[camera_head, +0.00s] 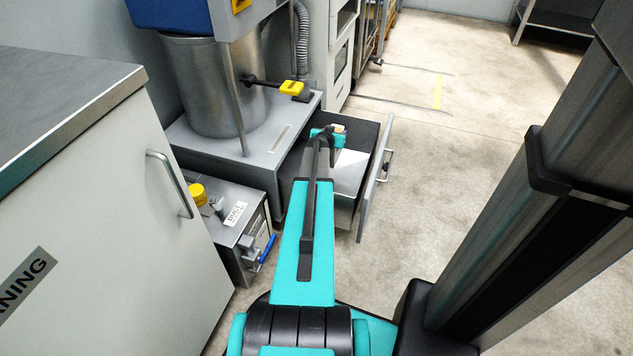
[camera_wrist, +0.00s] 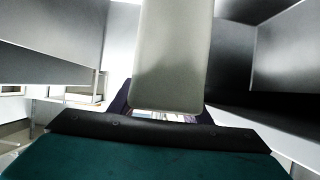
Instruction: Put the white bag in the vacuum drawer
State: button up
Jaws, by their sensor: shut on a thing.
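The vacuum drawer (camera_head: 374,192) is pulled open under the machine, its front panel and handle facing right. My arm reaches over it, and my gripper (camera_head: 331,136) is at the drawer's opening, its fingertips mostly hidden by the arm. In the wrist view, a pale, smooth, rounded-edged block fills the upper middle; I take it as the white bag (camera_wrist: 170,55). My gripper is shut on it. Grey drawer walls stand on both sides of it. In the head view, the bag cannot be told clearly from the bright patch inside the drawer.
A steel drum (camera_head: 215,85) stands on the grey machine base left of the drawer. A metal box with a yellow knob (camera_head: 197,193) and blue lever is in front of it. A white cabinet (camera_head: 130,210) fills the left. Floor to the right is clear.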

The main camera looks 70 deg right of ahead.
aim_at(335, 153)
jog(key=shift+f, duration=0.15)
jog(key=shift+f+b, duration=1.35)
jog(key=shift+f, duration=1.75)
jog(key=shift+f+b, duration=0.8)
jog(key=shift+f, duration=1.1)
jog(key=o, duration=1.1)
jog(key=shift+c, duration=0.2)
jog(key=shift+p+v, duration=0.3)
jog(key=shift+v, duration=3.55)
jog(key=shift+d, duration=0.1)
